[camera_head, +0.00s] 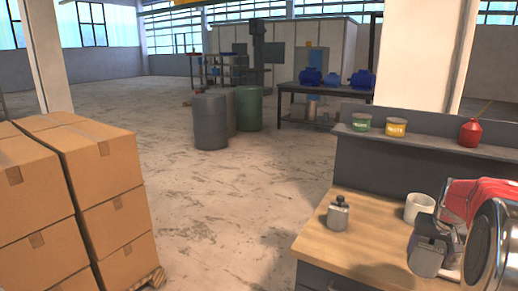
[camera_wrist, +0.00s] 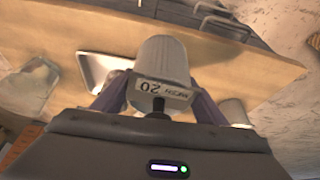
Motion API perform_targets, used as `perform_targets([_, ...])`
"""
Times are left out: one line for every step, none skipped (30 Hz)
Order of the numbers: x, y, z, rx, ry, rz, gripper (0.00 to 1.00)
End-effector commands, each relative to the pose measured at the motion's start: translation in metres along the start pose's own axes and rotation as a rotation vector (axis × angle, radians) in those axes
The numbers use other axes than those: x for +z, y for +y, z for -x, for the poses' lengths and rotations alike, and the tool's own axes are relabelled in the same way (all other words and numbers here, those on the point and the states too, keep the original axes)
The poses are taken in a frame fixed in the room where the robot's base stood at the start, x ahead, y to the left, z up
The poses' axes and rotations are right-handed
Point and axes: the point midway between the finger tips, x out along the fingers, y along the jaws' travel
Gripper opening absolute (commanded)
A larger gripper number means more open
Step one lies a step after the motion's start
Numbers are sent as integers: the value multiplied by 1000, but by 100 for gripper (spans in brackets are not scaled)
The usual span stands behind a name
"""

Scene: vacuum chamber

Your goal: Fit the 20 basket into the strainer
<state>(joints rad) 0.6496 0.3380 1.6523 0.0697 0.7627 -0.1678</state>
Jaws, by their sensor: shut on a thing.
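The 20 basket (camera_wrist: 163,60) is a pale grey tapered cylinder in the wrist view, with a plate reading 20 and mesh upside down and a dark knob on its near end. My gripper (camera_wrist: 158,98) has one finger on each side of it and is shut on it, above the wooden bench top. In the head view the basket is hidden, and my arm covers the right edge. A grey metal vessel with a dark knob (camera_head: 338,214) stands upright on the bench; I cannot tell whether it is the strainer.
A white cup (camera_head: 419,207) stands on the wooden bench (camera_head: 375,229) beside my arm. A shelf behind holds a green tin (camera_head: 361,122), a yellow tin (camera_head: 396,126) and a red can (camera_head: 470,132). A metal tray (camera_wrist: 96,68) lies on the bench. Cartons (camera_head: 105,165) stand left; the floor between is clear.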

Motion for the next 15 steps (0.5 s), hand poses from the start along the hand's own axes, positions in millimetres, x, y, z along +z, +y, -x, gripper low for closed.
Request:
perform_targets([4, -3, -4, 2, 0, -4, 34])
perform_targets([5, -5, -6, 3, 0, -7, 34])
perform_targets([8, -10, -9, 3, -1, -7, 34])
perform_targets([11, -14, -11, 3, 0, -7, 34])
perform_targets([12, -18, -13, 2, 1, -6, 34])
perform_targets([15, -24, -16, 1, 0, -3, 34])
perform_targets([17, -28, -17, 0, 0, -1, 34])
perform_targets([19, -32, -19, -1, 1, 3, 34])
perform_targets([21, -39, -21, -3, 1, 7, 34])
perform_targets([24, -44, -23, -5, 0, 11, 34])
perform_targets([26, -49, -25, -7, 0, 16, 34])
perform_targets([29, -57, -27, -9, 1, 23, 34])
perform_targets([32, -64, -29, -12, 0, 30, 34])
perform_targets([36, -71, -31, -15, -1, 37, 34])
perform_targets([40, -82, -34, -19, 0, 46, 34])
